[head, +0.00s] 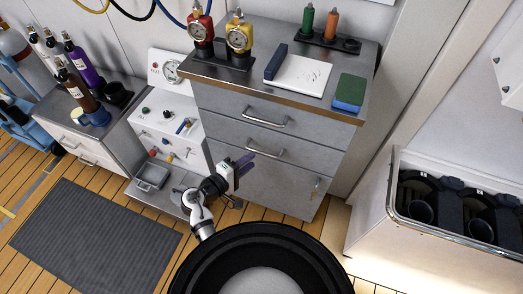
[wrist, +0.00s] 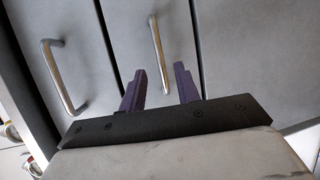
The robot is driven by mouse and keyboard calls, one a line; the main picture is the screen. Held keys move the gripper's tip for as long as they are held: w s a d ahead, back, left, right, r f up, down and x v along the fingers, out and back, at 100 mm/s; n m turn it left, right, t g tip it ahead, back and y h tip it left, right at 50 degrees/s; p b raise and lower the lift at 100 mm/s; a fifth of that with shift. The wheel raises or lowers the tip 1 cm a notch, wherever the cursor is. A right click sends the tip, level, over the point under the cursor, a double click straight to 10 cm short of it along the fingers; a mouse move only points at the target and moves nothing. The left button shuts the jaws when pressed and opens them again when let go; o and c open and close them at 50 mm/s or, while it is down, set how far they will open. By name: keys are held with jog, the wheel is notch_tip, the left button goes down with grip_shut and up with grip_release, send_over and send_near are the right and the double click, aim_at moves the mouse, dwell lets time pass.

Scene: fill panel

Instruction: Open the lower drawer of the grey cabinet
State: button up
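The grey cabinet (head: 216,100) stands ahead with its drawers closed. The lower drawer (head: 300,155) is the second front down, and its silver bar handle (head: 266,151) is level. My gripper (head: 247,161), with purple fingers, is near the left end of this handle. In the wrist view, which is turned sideways, the lower drawer's handle (wrist: 157,50) runs between the two open fingers (wrist: 160,85). Nothing is gripped; I cannot tell how far the handle sits in the gap. The upper drawer's handle (wrist: 62,75) is off to the left there.
A cabinet door (head: 265,185) with a small handle (head: 316,188) is below the drawers. A white panel with valves (head: 165,125) stands close on the left. A white bin (head: 395,215) stands at the right. Floor shows between cabinet and bin.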

aim_at(262, 152)
jog(key=p+x, duration=0.1)
jog(key=x, duration=0.5)
jog(key=shift+w+d+f, duration=0.1)
jog(key=shift+w+d, duration=0.1)
jog(key=shift+d, duration=0.05)
grip_shut()
